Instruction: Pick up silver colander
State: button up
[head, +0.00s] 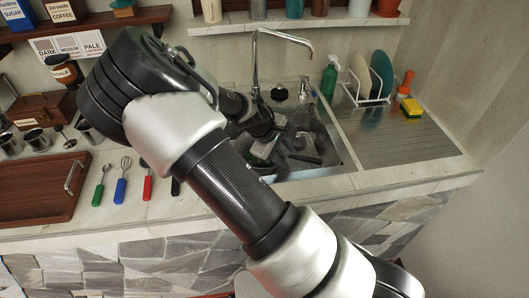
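My arm reaches across the counter to the metal sink (347,160). My gripper (292,150) is low over or inside the basin, partly covered by my own arm. Its dark fingers blend with the dark basin, and I cannot tell whether they are open or shut. I cannot make out the silver colander clearly. Grey metallic shapes show around the gripper in the sink, but they are too small and too dark to name.
The tap (257,65) arches behind my gripper. A green spray bottle (329,79), a plate rack (364,99) and a yellow sponge (411,107) stand to the right. A wooden tray (35,196) and several utensils lie left. The drainboard (398,140) is mostly free.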

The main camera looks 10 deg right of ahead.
aim_at(301, 159)
jog(key=w+d+f, duration=0.2)
jog(key=f, duration=0.1)
jog(key=w+d+f+n+t+h, duration=0.1)
jog(key=w+d+f, duration=0.1)
jog(key=d+f, duration=0.1)
jog(key=w+d+f+n+h, duration=0.1)
jog(key=w+d+f, duration=0.1)
jog(key=f, duration=0.2)
jog(key=shift+w+d+f+b, duration=0.2)
jog(key=shift+d+f+b, duration=0.05)
jog(key=shift+d+b, duration=0.15)
jog(key=shift+w+x, duration=0.2)
jog(key=shift+x, duration=2.5)
jog(key=shift+d+r, duration=0.1)
jog(key=shift+r, duration=0.05)
jog(key=shift+c, duration=0.2)
jog(key=shift+r, duration=0.1)
grip_shut()
